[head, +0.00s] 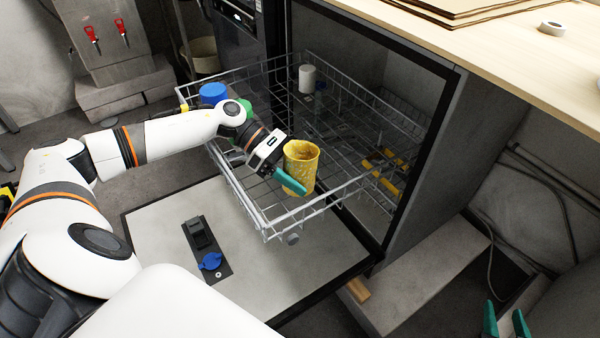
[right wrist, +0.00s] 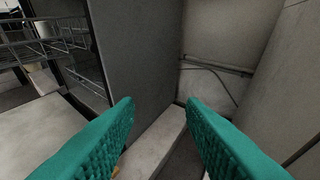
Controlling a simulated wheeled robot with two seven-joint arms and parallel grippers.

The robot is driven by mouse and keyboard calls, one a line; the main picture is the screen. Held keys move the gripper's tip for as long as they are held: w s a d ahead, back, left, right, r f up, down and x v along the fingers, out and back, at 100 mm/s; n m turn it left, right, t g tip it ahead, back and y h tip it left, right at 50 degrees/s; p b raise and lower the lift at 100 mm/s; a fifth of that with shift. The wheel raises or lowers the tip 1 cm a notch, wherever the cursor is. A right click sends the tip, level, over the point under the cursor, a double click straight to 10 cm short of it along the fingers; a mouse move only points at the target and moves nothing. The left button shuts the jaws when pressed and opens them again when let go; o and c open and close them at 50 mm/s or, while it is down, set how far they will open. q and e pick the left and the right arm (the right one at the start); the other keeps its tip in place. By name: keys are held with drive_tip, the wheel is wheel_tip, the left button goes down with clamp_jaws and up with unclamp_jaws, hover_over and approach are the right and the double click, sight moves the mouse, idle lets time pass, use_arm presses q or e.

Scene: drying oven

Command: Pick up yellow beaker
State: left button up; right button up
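The yellow beaker (head: 302,160), mottled and open at the top, stands upright at the near right side of the wire rack (head: 262,222). My left gripper (head: 300,178) is at the beaker, coming in from the left. One teal finger crosses the beaker's lower near side; the other finger is hidden, so I cannot tell whether the gripper is closed on it. My right gripper (head: 505,322) is at the bottom right corner, far from the beaker. In the right wrist view its two teal fingers (right wrist: 160,112) are wide apart with nothing between them.
The rack is pulled out of the oven over its lowered door (head: 160,245). A blue-topped item (head: 213,93), a green item (head: 246,106) and a white cup (head: 307,78) are in the rack. A wooden counter (head: 480,45) overhangs at the right.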

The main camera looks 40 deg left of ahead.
use_arm(q)
drive_tip(key=c, duration=0.3)
drive_tip(key=shift+r, duration=0.2)
